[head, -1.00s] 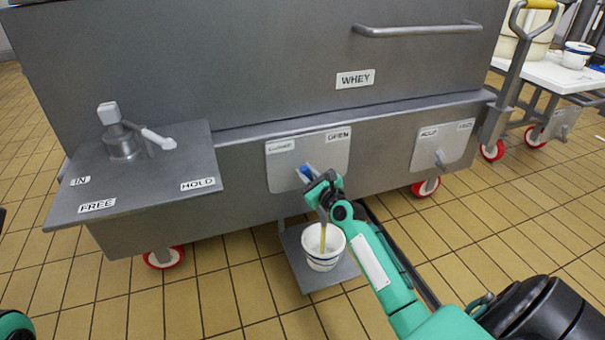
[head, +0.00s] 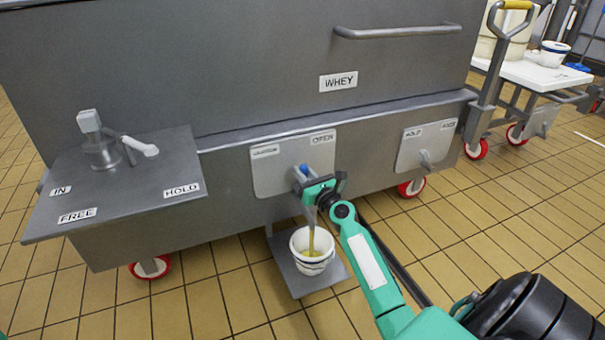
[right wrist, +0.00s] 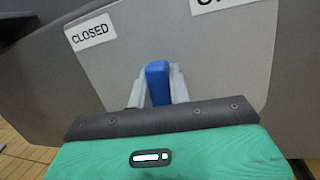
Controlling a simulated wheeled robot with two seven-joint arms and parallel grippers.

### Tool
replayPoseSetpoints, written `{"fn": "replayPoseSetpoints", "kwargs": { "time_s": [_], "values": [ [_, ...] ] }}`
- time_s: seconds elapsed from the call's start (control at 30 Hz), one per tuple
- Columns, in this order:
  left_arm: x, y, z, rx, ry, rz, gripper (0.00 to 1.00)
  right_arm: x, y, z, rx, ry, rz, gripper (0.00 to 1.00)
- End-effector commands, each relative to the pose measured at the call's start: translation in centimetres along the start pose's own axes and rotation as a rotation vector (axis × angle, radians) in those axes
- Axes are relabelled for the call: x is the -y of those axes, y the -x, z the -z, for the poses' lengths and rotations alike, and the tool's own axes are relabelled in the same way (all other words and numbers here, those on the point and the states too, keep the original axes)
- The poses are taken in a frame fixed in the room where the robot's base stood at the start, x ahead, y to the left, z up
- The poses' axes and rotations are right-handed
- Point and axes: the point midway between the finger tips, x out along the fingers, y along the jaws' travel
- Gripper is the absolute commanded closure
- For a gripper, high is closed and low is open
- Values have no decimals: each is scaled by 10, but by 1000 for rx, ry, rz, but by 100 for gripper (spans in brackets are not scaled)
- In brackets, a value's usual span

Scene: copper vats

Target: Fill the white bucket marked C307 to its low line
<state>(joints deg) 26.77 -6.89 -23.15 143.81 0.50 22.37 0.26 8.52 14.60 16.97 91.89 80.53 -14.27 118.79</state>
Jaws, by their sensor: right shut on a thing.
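A white bucket with a dark blue band (head: 312,264) stands upright on a low steel plate (head: 330,281) under the tap. Its C307 mark and inner lines are not readable. A yellowish stream (head: 311,243) falls from the tap into it, and yellowish liquid shows inside. My right gripper (head: 312,185) is shut on the blue tap handle (head: 303,170) on the whey vat (head: 215,70). In the right wrist view the handle (right wrist: 158,83) stands between the fingers, pointing up between the CLOSED label (right wrist: 90,32) and a cut-off label. My left gripper is out of view.
A steel shelf (head: 120,185) with a lever and IN, FREE and HOLD labels juts out at left. A HOLD panel (head: 427,146) sits right of the tap. A white cart (head: 540,75) bearing containers stands at back right. Tiled floor is open in front.

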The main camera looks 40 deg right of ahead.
Motion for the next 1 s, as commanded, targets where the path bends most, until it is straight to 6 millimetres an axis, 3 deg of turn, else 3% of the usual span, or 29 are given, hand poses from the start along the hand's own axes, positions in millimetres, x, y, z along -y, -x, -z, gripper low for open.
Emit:
{"fn": "replayPoseSetpoints", "kwargs": {
  "time_s": [0.23,0.27,0.33,0.73,1.0],
  "values": [
    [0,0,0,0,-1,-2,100,0,0,0,-1,0,1,100],
    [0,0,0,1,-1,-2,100,0,0,0,-1,0,1,74],
    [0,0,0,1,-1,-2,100,0,0,0,-1,0,1,61],
    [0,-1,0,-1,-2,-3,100,0,6,0,-2,2,0,60],
    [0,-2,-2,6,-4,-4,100,0,46,1,-3,0,0,60]
  ]
}}
